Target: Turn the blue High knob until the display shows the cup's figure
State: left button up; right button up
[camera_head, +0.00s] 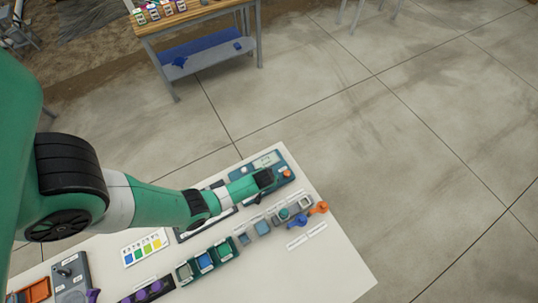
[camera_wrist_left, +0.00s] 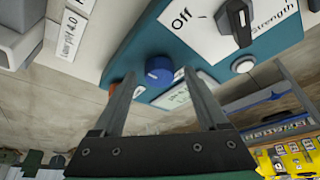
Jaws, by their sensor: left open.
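The blue knob (camera_wrist_left: 158,70) stands on a teal panel (camera_wrist_left: 135,48) in the left wrist view. My left gripper (camera_wrist_left: 158,76) is open, with one finger to either side of the knob in that view; I cannot tell whether they touch it. Part of a pale display (camera_wrist_left: 175,98) shows behind the right finger; its figure is not readable. In the head view my left gripper (camera_head: 268,178) is over the teal panel (camera_head: 279,158) and hides the blue knob. A white label (camera_wrist_left: 70,32) beside a grey-white object seems to read 4.0. My right gripper is not in view.
The panel also has a black pointer knob (camera_wrist_left: 238,22) by "Off" and "Strength", a white button (camera_wrist_left: 243,65) and an orange knob (camera_head: 287,173). The white table's right front (camera_head: 325,268) is clear.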

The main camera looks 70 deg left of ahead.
pick_arm(q)
grip_shut()
